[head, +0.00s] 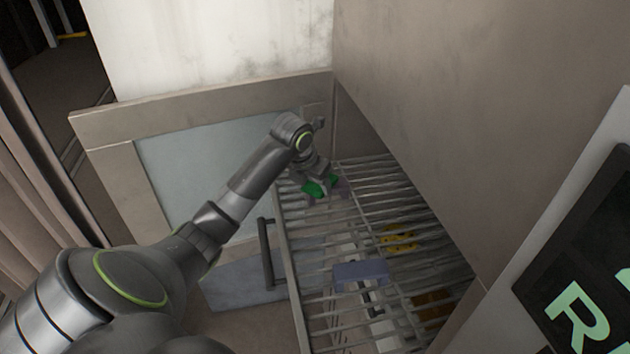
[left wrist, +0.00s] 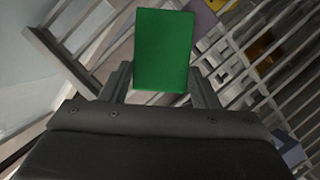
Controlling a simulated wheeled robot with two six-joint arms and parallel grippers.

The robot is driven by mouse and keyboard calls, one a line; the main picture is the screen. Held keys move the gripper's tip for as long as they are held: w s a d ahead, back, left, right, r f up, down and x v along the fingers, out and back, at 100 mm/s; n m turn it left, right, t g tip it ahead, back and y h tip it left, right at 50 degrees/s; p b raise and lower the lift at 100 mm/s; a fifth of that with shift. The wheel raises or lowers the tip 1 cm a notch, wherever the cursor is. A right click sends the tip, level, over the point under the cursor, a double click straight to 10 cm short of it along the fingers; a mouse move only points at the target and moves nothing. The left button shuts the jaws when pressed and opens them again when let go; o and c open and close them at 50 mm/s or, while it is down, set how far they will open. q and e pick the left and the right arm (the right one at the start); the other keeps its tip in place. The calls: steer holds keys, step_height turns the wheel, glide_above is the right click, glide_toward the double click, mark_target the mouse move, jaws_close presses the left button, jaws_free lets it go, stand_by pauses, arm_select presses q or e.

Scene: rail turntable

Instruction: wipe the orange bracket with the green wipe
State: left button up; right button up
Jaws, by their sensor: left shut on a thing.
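My left gripper (head: 318,188) is shut on the green wipe (head: 319,186), over the far left part of a slatted metal rack (head: 372,190). In the left wrist view the green wipe (left wrist: 163,50) is a flat upright rectangle between the fingers (left wrist: 163,85). An orange-brown piece (head: 432,303) lies among the bars at the near right. A yellow piece (head: 397,238) with dark gaps lies farther back, apart from the wipe. A yellow-orange piece (left wrist: 262,48) shows behind bars in the left wrist view. I cannot tell surely which is the orange bracket. My right gripper is out of view.
A blue-grey block (head: 362,271) is at the middle of the rack. A dark handle (head: 266,252) stands at the rack's left side. A framed panel (head: 190,165) stands behind my left arm. A sloping wall (head: 480,110) closes off the right, with a dark sign (head: 590,270) in front.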

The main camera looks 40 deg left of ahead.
mark_target(333, 182)
arm_select(q)
steer(key=shift+w+d+f+b, duration=0.1)
steer(key=shift+w+d+b, duration=0.2)
steer(key=shift+w+d, duration=0.55)
steer(key=shift+w+d+b, duration=0.25)
steer(key=shift+w+d, duration=0.4)
steer(key=shift+w, duration=0.3)
steer(key=shift+s+a+p, duration=0.5)
steer(key=shift+s+p, duration=0.1)
steer(key=shift+s+a, duration=1.1)
steer(key=shift+s, duration=0.3)
steer(key=shift+w+d+r+b, duration=0.1)
steer(key=shift+w+d+b, duration=0.1)
steer(key=shift+w+d, duration=0.75)
steer(key=shift+w+d+r+b, duration=0.1)
steer(key=shift+w+d+b, duration=0.1)
steer(key=shift+w+d, duration=0.65)
steer(key=shift+s+a+p, duration=0.4)
steer(key=shift+a+p, duration=0.05)
steer(key=shift+a, duration=0.35)
steer(key=shift+s+a+f, duration=0.1)
steer(key=shift+s+a, duration=0.9)
steer(key=shift+s, duration=0.3)
steer(key=shift+w+d+f+b, duration=0.1)
steer(key=shift+w+d+b, duration=0.2)
steer(key=shift+w+d, duration=0.6)
steer(key=shift+w+d+b, duration=0.3)
steer(key=shift+w+d, duration=0.4)
steer(key=shift+w, duration=0.3)
